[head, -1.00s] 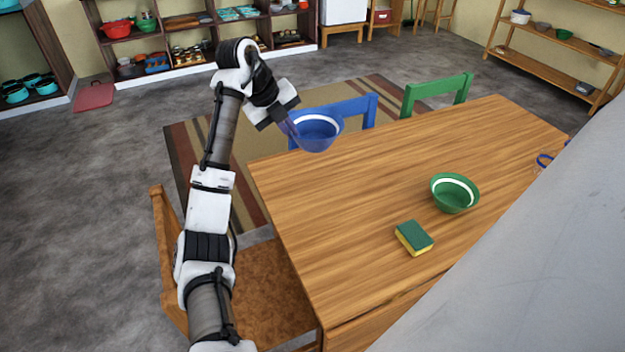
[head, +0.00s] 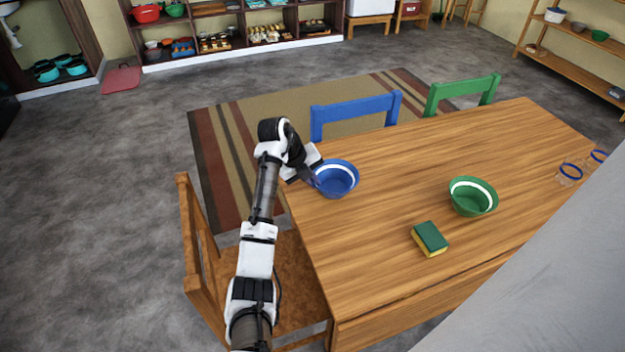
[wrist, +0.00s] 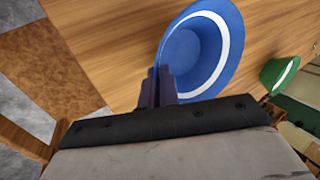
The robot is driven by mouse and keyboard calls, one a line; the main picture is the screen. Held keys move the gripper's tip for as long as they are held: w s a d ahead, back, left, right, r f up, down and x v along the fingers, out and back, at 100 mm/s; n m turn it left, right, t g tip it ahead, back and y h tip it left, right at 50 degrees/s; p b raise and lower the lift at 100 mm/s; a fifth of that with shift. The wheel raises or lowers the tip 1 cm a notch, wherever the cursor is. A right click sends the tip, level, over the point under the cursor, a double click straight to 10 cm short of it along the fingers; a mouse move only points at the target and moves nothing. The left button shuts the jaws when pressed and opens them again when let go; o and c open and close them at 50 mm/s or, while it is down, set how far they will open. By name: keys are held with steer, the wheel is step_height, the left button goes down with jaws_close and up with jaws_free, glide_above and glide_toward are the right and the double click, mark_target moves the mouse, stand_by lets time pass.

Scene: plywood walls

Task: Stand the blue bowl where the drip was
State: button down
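The blue bowl (head: 337,180), with a white band inside its rim, is over the far left corner of the wooden table (head: 385,265). My gripper (head: 316,181) is shut on its left rim. In the wrist view my two fingers (wrist: 157,90) pinch the edge of the blue bowl (wrist: 196,55), with the tabletop behind it. The bowl looks roughly upright and close to the tabletop; I cannot tell whether it touches. I see no drip on the visible wood; the bowl and my gripper hide part of that corner.
Blue-rimmed glasses (head: 570,173) stand at the right edge. Blue (head: 356,112) and green (head: 462,92) chairs are behind; a wooden chair (head: 200,255) is left. The table's middle is clear.

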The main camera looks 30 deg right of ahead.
steer(key=shift+f, duration=0.55)
steer(key=c, duration=1.6)
jaws_free()
steer(key=shift+c, duration=0.2)
steer(key=shift+r, duration=0.1)
steer(key=p+v, duration=0.5)
steer(key=v, duration=0.7)
